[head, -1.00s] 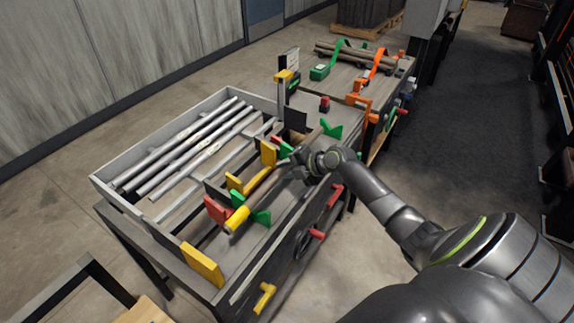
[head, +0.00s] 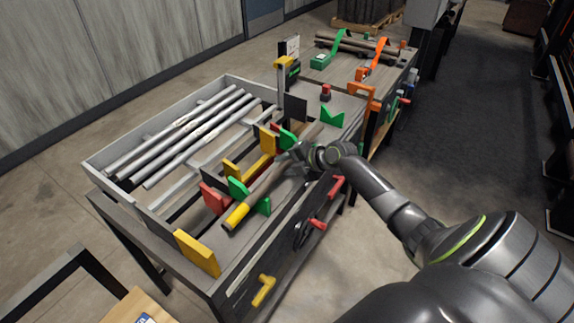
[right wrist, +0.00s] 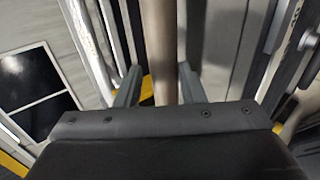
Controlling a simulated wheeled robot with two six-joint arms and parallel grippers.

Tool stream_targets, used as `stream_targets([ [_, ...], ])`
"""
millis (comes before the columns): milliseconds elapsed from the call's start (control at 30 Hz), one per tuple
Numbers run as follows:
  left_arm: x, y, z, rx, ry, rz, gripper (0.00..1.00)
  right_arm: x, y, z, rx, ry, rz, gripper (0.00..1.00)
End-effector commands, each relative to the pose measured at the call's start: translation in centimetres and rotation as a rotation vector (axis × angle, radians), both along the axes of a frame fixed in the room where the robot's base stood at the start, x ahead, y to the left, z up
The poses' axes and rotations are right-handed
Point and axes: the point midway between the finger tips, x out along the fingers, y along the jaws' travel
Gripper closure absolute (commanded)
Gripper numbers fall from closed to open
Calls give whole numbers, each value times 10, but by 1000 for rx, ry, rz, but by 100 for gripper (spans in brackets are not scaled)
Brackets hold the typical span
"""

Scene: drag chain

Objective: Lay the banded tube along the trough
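The banded tube (head: 262,189) is grey-brown with a yellow near end (head: 236,215). It lies lengthwise over the bench, passing through the near green V-shaped support (head: 263,206) toward the far one (head: 332,117); I cannot tell whether it rests fully in them. My right gripper (head: 297,155) is on the tube between these supports. In the right wrist view the tube (right wrist: 160,40) runs between both fingers (right wrist: 160,85), which appear to close on its sides. No separate trough is clear to me; the green supports form a line. My left gripper is not in view.
A grey tray (head: 93,168) with several silver bars stands left of the supports. A red block (head: 214,198) and yellow blocks (head: 197,253) stand beside the line. An orange clamp-like part (head: 361,92) and a red button (head: 325,92) are farther back.

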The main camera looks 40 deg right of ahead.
Motion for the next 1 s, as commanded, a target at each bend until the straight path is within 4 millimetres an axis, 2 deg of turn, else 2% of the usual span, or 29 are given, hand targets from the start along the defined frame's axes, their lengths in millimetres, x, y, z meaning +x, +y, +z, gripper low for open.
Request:
stream_targets([
  [33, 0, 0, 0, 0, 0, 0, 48, 0, 0, 1, 0, -2, 1, 58],
  [100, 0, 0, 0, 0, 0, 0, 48, 0, 0, 1, 0, -1, 0, 49],
  [533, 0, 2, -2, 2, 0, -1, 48, -7, -4, 3, -2, 2, 0, 48],
  [1000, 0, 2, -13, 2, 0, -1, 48, -67, -31, 49, -7, 3, 3, 48],
])
